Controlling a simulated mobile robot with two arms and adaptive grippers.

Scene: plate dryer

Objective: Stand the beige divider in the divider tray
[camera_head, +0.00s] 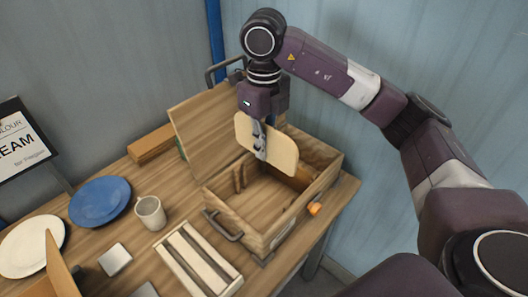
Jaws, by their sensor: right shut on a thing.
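The beige divider (284,154) is a flat panel with rounded corners. My right gripper (260,146) is shut on it and holds it tilted above the open wooden box (283,226). The gripper's fingers cover the middle of the panel. The panel hides part of the box's interior and back wall. A low wooden tray (239,282) with pale slats lies in front of the box. I cannot tell for certain which of the two is the divider tray. My left gripper is not in view.
The box has metal handles and a raised wooden panel (196,129) on its left. A mug (150,213), blue plate (99,202), cream plate (30,247), grey square (115,259) and wooden block (151,143) share the table. A small orange thing (314,208) is at the box's right.

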